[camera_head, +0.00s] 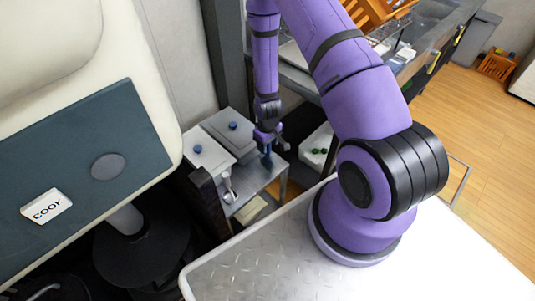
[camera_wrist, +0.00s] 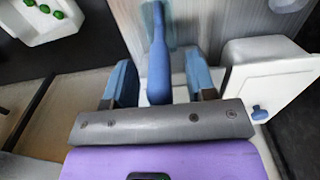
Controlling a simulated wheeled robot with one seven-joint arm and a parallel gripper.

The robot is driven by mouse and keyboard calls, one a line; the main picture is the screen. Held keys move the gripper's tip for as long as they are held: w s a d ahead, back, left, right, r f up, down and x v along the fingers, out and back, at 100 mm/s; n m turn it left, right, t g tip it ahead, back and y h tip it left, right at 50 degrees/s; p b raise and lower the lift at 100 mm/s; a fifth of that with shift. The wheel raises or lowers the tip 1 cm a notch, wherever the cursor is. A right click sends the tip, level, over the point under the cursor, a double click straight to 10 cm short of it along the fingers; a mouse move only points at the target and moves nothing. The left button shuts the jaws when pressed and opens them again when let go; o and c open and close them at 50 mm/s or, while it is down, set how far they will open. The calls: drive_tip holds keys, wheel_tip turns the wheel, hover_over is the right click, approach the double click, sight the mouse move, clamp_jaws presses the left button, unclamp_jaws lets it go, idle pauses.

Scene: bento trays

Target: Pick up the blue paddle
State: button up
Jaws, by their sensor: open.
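The blue paddle (camera_wrist: 158,72) shows in the wrist view with its handle upright in the picture, between the two fingers of my gripper (camera_wrist: 160,66). Gaps show on both sides of the handle. The fingers are apart and not closed on it. The lower end of the handle is hidden behind my gripper body. In the head view my gripper (camera_head: 270,138) is low over a metal table, with a small blue part of the paddle (camera_head: 267,160) just below it. Its wider end is blurred.
One box (camera_wrist: 275,75) is close at the right in the wrist view. A white tray (camera_wrist: 40,30) with green pieces lies at upper left there.

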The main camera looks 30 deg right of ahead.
drive_tip(key=shift+f, duration=0.1)
clamp_jaws()
idle(0.3)
